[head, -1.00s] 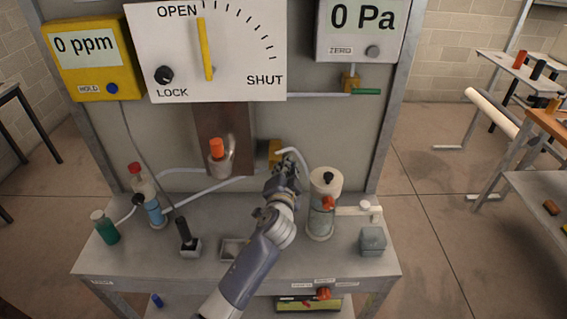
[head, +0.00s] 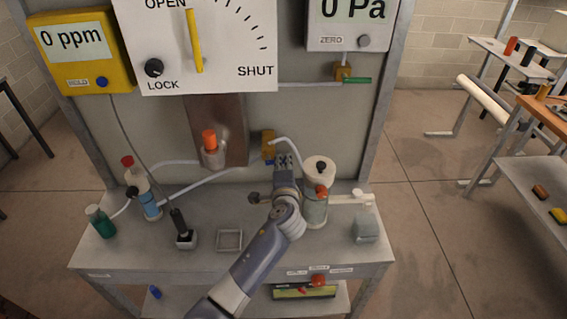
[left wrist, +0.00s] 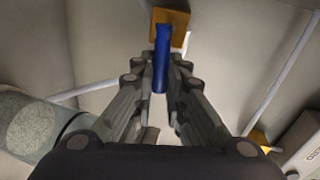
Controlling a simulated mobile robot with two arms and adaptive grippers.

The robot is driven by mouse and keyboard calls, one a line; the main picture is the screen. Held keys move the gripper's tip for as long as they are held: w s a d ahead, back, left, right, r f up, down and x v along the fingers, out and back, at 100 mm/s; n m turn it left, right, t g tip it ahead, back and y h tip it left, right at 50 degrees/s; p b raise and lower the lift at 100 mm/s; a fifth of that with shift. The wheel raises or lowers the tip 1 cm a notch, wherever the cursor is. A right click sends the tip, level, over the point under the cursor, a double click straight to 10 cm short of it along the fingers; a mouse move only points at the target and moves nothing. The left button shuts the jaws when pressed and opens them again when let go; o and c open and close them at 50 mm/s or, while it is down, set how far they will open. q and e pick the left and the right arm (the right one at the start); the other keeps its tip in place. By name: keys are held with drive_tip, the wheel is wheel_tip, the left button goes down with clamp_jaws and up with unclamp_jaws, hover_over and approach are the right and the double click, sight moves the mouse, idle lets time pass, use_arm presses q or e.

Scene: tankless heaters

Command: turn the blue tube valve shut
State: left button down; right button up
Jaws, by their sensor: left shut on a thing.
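The blue tube valve has a brass body (head: 268,143) on the back panel, with white tubes meeting it. Its blue handle (left wrist: 161,62) lies lengthwise between my fingers in the left wrist view, with the brass body (left wrist: 174,22) behind it. My left gripper (head: 284,160) is at the valve and shut on the blue handle. In the head view the gripper hides most of the handle. The yellow pointer (head: 195,42) on the white OPEN–SHUT board (head: 228,60) stands near vertical, at the OPEN side. My right gripper is not in view.
A clear canister (head: 315,205) stands close right of my gripper. An orange-capped flask (head: 212,152), a blue-liquid bottle (head: 150,207), a green bottle (head: 103,224) and a small tray (head: 229,240) are to the left. A green-handled valve (head: 357,80) sits above right.

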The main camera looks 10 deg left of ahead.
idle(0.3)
use_arm(q)
drive_tip(key=c, duration=1.6)
unclamp_jaws()
drive_tip(key=v, duration=1.2)
drive_tip(key=shift+f, duration=0.1)
